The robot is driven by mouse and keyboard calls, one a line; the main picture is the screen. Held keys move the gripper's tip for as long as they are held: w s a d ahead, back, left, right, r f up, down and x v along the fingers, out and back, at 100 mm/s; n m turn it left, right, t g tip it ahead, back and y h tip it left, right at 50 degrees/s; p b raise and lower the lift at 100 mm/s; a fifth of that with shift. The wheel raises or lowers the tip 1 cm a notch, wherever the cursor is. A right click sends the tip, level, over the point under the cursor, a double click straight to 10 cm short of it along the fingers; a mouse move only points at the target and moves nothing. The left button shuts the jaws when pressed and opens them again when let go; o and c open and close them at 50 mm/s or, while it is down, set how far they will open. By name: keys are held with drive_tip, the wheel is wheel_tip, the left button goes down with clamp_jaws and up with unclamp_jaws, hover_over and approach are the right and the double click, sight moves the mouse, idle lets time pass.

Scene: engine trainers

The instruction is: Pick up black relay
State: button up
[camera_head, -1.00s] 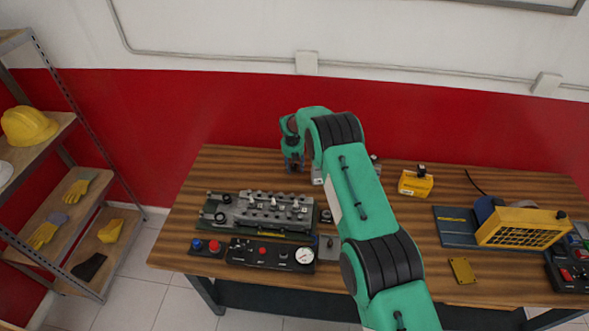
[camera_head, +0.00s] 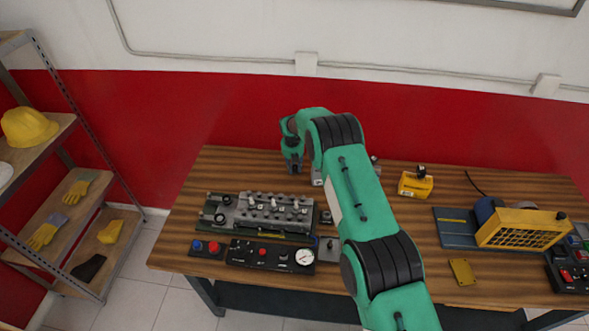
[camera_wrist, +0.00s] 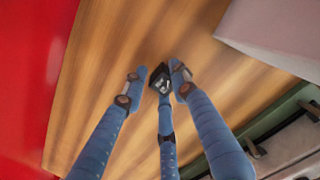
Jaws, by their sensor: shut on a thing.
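My gripper (camera_wrist: 160,82) has three blue-grey jointed fingers. In the wrist view their tips are closed around a small black relay (camera_wrist: 161,79) with a few light marks on it. The wooden tabletop lies behind it. Whether the relay touches the table or hangs just above it, I cannot tell. In the head view my gripper (camera_head: 294,166) points down at the back of the table, behind the engine trainer. The relay is too small or too hidden to make out there.
The grey engine trainer (camera_head: 268,211) stands in front, with a control panel (camera_head: 270,255) and gauge before it. A yellow box (camera_head: 415,185) and a yellow grille unit (camera_head: 522,230) stand right. The red wall is close behind. The table's back left is clear.

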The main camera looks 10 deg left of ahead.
sight(294, 166)
drive_tip(key=shift+r, duration=0.2)
drive_tip(key=shift+r+b, duration=0.3)
drive_tip(key=shift+r, duration=1.15)
drive_tip(key=shift+s+d+r, duration=0.1)
drive_tip(key=shift+s+r, duration=0.05)
drive_tip(key=shift+s, duration=0.1)
drive_tip(key=s+d, duration=0.1)
drive_tip(key=s, duration=0.4)
drive_tip(key=s+d+r, duration=0.1)
drive_tip(key=s+d, duration=0.1)
drive_tip(key=s, duration=0.2)
drive_tip(key=s+d+b, duration=0.1)
drive_tip(key=s+d, duration=0.1)
drive_tip(key=s, duration=0.3)
drive_tip(key=shift+s+r, duration=0.25)
drive_tip(key=shift+s, duration=0.05)
